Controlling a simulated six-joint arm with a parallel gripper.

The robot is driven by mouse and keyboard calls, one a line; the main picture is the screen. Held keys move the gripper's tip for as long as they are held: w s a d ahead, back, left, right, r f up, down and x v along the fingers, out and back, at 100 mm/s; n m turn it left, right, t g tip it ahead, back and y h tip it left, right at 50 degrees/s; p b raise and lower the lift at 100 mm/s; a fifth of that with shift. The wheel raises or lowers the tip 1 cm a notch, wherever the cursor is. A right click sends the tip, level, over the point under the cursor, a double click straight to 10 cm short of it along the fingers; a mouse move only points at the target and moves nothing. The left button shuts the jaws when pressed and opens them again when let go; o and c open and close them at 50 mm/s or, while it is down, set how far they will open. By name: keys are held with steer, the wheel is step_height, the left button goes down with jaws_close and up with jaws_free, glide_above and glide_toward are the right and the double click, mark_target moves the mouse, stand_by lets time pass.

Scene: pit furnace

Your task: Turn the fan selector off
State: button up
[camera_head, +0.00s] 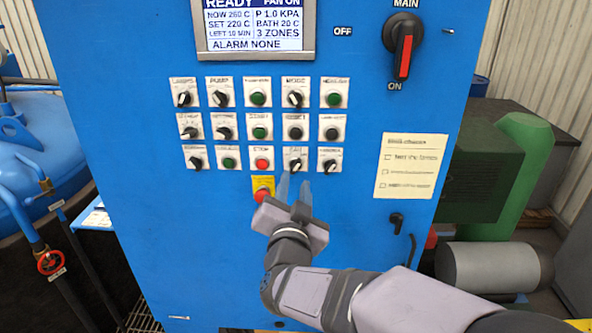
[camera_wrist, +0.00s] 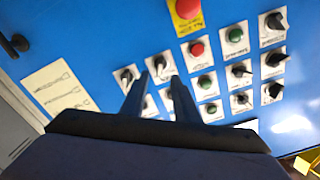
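The fan selector (camera_head: 296,165) is a small black rotary knob with a pale pointer on a white plate, in the bottom row of the blue panel, right of the red stop button. In the wrist view the fan selector (camera_wrist: 161,66) appears just beyond and between my fingertips. My gripper (camera_head: 296,179) is open, with one finger to each side below the knob; it also shows in the wrist view (camera_wrist: 161,80). I cannot tell whether the fingers touch the knob. The display (camera_head: 254,27) reads FAN ON.
The stop button (camera_head: 262,163) and another knob (camera_head: 329,165) flank the selector closely. A red emergency button (camera_head: 262,194) on yellow sits below left. Further knobs and buttons fill the rows above. A main switch (camera_head: 404,47) and a paper note (camera_head: 411,166) are to the right.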

mark_target(296, 168)
steer(key=shift+w+p, duration=1.25)
steer(key=shift+w, duration=2.1)
steer(key=shift+c, duration=0.3)
jaws_close()
